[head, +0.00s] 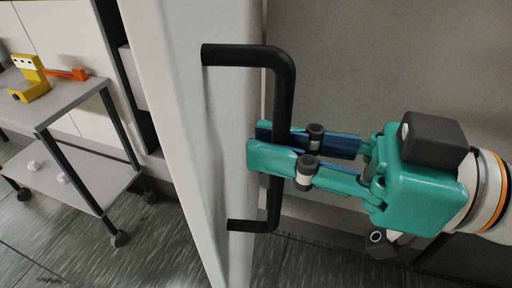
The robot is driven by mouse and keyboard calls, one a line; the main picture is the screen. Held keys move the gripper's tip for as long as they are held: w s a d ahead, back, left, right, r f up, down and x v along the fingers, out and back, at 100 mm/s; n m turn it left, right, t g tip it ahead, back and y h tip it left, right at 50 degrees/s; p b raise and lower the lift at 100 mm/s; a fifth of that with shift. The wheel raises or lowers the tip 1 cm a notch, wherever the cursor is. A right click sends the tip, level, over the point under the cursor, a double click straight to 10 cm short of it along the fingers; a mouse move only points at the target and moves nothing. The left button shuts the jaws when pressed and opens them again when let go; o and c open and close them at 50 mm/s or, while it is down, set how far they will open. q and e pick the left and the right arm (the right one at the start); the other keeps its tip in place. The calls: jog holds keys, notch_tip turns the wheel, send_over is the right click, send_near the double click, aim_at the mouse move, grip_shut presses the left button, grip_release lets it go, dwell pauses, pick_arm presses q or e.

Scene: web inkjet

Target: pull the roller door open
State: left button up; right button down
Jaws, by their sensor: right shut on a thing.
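The roller door (180,110) is a pale grey panel seen nearly edge-on in the middle of the head view. A black bar handle (284,95) stands out from it, with its two ends meeting the panel. My right gripper (262,145), teal with dark blue inner parts, comes in from the right. It is shut on the handle, with its fingers on either side of the bar's middle. The fingertips reach close to the door's face; I cannot tell if they touch it. My left gripper is not in view.
A grey two-level cart (75,100) on castors stands at the left. A yellow tool (32,78) and an orange item (68,74) lie on its top, and small white pieces (62,178) on its lower shelf. Open floor (150,240) shows between cart and door.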

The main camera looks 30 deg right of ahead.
jog(key=shift+d+r, duration=0.1)
jog(key=shift+r, duration=0.05)
jog(key=c, duration=1.2)
grip_release()
jog(key=shift+w, duration=0.1)
jog(key=shift+f, duration=0.2)
jog(key=shift+r, duration=0.15)
send_near(205, 11)
jog(key=x, duration=0.4)
jog(key=shift+w, duration=0.15)
